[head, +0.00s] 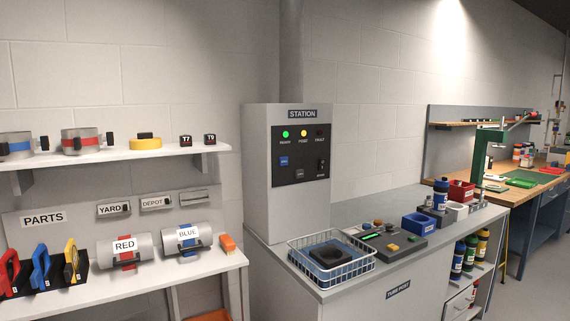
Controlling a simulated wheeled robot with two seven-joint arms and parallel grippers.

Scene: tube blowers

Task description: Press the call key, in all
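A grey cabinet labelled STATION (257,150) stands on the counter in the middle of the view. A small dark switch (321,164) is at the right. Neither of my grippers is in view.
A wire basket (331,281) with a dark object inside stands on the counter before the cabinet. A grey device with coloured buttons (388,243) and a blue bin (419,223) are beside it. The space before the panel looks clear.

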